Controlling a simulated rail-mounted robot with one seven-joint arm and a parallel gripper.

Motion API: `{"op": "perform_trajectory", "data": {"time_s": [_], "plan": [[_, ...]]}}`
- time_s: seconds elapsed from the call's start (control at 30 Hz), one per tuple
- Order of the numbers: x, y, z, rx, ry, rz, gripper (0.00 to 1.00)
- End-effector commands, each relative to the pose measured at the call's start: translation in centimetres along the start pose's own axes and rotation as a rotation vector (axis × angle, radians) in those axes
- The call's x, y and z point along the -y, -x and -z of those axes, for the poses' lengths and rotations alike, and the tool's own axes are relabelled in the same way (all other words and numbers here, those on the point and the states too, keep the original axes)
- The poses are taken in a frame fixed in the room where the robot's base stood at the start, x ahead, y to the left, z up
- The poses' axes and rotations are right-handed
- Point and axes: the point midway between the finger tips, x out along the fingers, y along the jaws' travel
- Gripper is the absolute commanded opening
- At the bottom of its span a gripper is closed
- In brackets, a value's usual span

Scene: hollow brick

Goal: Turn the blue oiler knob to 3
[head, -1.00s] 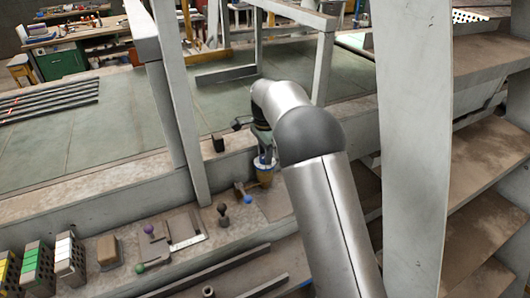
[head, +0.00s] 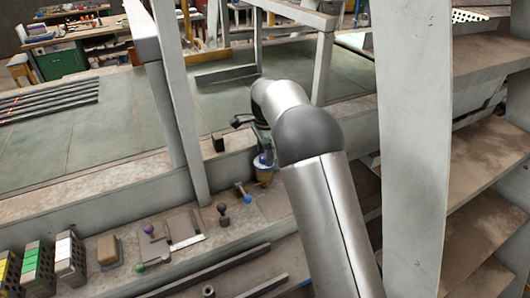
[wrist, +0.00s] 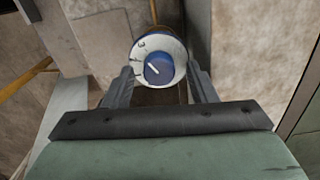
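The oiler's blue knob (wrist: 158,69) faces the wrist camera inside a white dial ring (wrist: 177,50) with dark marks. A 3 seems to show near the ring's upper left. The knob's white pointer line slants toward the upper left, toward a mark below that numeral. My gripper (wrist: 160,72) is open, one finger on each side of the dial; whether they touch it I cannot tell. In the head view the oiler (head: 264,174) stands on the ledge, blue above and yellowish below, with its top partly hidden by my gripper (head: 262,150).
A blue-ended lever (head: 243,191) and a dark ball knob (head: 222,208) stand left of the oiler. Purple (head: 149,229) and green (head: 140,268) knobs lie farther left. A grey frame post (head: 182,130) rises left of my arm, and a broad pale post (head: 415,130) rises right.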

Motion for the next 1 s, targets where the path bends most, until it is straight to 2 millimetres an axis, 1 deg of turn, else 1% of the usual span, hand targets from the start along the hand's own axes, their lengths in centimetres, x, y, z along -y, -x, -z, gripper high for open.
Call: {"op": "perform_trajectory", "data": {"time_s": [0.17, 0.27, 0.37, 0.7, 0.8, 0.9, 1.0], "plan": [[0.0, 0.1, 0.0, 0.0, 0.001, -0.001, 0.52], [0.0, 1.1, 0.0, 0.0, 0.001, 0.0, 0.52], [0.0, 2.7, 0.0, -0.001, 0.001, 0.002, 0.52], [0.1, 11.2, 0.0, -0.001, 0.0, 0.003, 0.52], [0.1, 13.4, 0.1, -0.001, 0.0, 0.003, 0.52], [0.1, 15.2, 0.0, 0.0, 0.0, 0.002, 0.52], [0.1, 16.5, 0.0, 0.0, 0.0, 0.002, 0.52]]}}
